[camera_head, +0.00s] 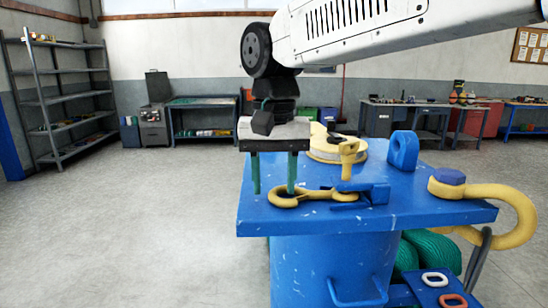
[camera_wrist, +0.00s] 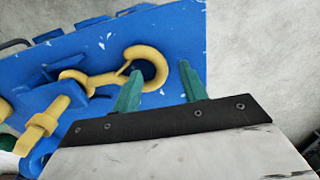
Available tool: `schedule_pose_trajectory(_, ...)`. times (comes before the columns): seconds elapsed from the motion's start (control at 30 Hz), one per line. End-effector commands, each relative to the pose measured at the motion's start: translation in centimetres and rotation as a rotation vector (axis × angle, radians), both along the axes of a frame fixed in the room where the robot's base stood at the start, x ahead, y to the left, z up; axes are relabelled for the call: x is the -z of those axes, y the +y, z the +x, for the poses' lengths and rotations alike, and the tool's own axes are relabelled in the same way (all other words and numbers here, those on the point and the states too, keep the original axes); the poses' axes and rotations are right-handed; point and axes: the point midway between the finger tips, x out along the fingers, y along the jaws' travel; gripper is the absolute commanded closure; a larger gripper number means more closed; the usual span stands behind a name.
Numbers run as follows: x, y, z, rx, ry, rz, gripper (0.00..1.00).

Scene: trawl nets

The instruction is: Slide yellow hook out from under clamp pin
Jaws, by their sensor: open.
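A yellow hook (camera_head: 314,196) lies flat on the blue table top, its rounded bend toward the left. Its other end runs to a low blue clamp (camera_head: 372,193) with an upright yellow clamp pin (camera_head: 348,158). In the wrist view the yellow hook (camera_wrist: 157,62) has its shank running left toward the clamp side, and the yellow pin (camera_wrist: 45,122) shows at lower left. My gripper (camera_head: 274,192) is open and points down, its green fingers on either side of the bend. In the wrist view my gripper (camera_wrist: 160,68) holds nothing; whether a finger touches the hook, I cannot tell.
The blue table (camera_head: 270,222) has a yellow round part (camera_head: 338,148) behind the clamp, a blue lug (camera_head: 403,150) and a large yellow shackle (camera_head: 515,215) at the right. The table's left edge is close to my gripper. Open floor lies to the left.

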Motion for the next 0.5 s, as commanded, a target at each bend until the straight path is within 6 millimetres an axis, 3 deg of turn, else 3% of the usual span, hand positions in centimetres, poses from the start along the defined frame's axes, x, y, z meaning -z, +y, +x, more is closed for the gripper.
schedule_pose_trajectory(0.4,0.99,-0.01,0.0,0.0,-0.001,0.0,0.57)
schedule_pose_trajectory(0.43,0.99,-0.01,0.0,0.0,-0.001,0.0,0.6)
schedule_pose_trajectory(0.5,0.98,-0.01,0.0,0.0,-0.001,0.0,0.79)
